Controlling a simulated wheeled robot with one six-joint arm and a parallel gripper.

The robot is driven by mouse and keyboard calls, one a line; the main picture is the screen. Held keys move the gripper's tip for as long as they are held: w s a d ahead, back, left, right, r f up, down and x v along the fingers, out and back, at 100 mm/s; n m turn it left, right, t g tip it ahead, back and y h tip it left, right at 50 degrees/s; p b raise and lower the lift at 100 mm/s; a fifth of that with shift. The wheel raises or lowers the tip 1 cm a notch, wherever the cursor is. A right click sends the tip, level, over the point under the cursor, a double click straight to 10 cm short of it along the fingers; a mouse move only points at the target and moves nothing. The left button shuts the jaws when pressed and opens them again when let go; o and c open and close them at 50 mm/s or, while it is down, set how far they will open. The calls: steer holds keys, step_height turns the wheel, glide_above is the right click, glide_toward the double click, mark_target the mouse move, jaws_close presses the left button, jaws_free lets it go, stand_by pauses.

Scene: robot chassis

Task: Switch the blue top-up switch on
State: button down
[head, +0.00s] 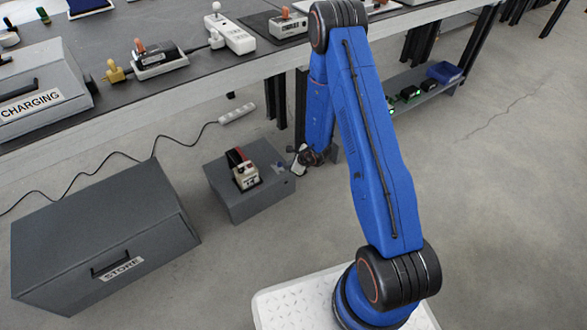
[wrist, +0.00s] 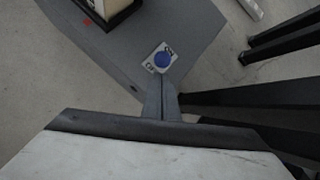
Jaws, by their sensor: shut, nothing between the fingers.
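The blue switch (wrist: 163,59) is a round blue knob on a small pale plate with dark lettering. The plate sits on top of a grey box (wrist: 190,30), near one edge. The same grey box stands on the floor in the head view (head: 240,205), with a small blue spot, the switch (head: 280,166), at its right side. My gripper (wrist: 162,82) is shut and empty, its fingertips just below the knob in the wrist view. I cannot tell whether they touch it. In the head view my gripper (head: 293,165) is small, at the box's right edge.
A device with a red and black top (head: 244,174) stands on the same box. The grey STORE box (head: 105,240) is on the floor at left. The workbench (head: 180,85) is behind, its dark legs close to my gripper. A white power strip (head: 237,113) lies on the floor.

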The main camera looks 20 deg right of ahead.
steer(key=shift+a+r, duration=0.1)
steer(key=shift+a, duration=0.2)
